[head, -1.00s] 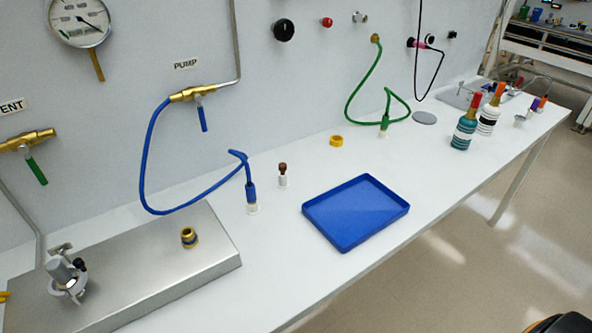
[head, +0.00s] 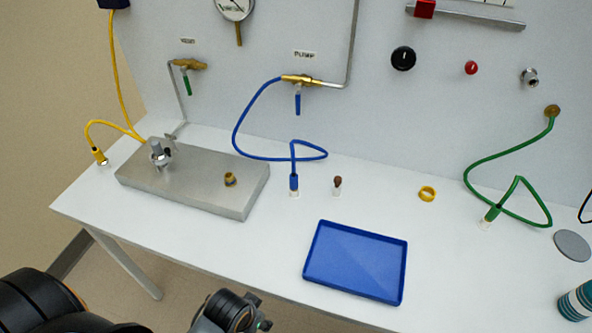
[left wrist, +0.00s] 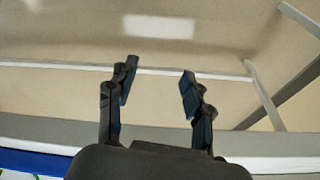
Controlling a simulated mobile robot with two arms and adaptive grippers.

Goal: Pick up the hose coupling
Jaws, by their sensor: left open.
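The blue hose's end coupling (head: 294,183) stands upright on the bench in a white holder. The green hose's coupling (head: 491,214) leans in a similar pale holder at the right. I cannot tell which is meant. My left arm enters at the bottom of the head view, well in front of these couplings. In the left wrist view my left gripper (left wrist: 157,84) is open and empty, with floor and a bench edge behind it. My right gripper is not in view.
A blue tray (head: 352,292) lies near the bench's front edge. A steel plate box (head: 200,195) holds a brass fitting (head: 230,179) and a clamp-like grey part (head: 159,153). A small brown-topped vial (head: 337,185) and a yellow ring (head: 427,193) stand nearby.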

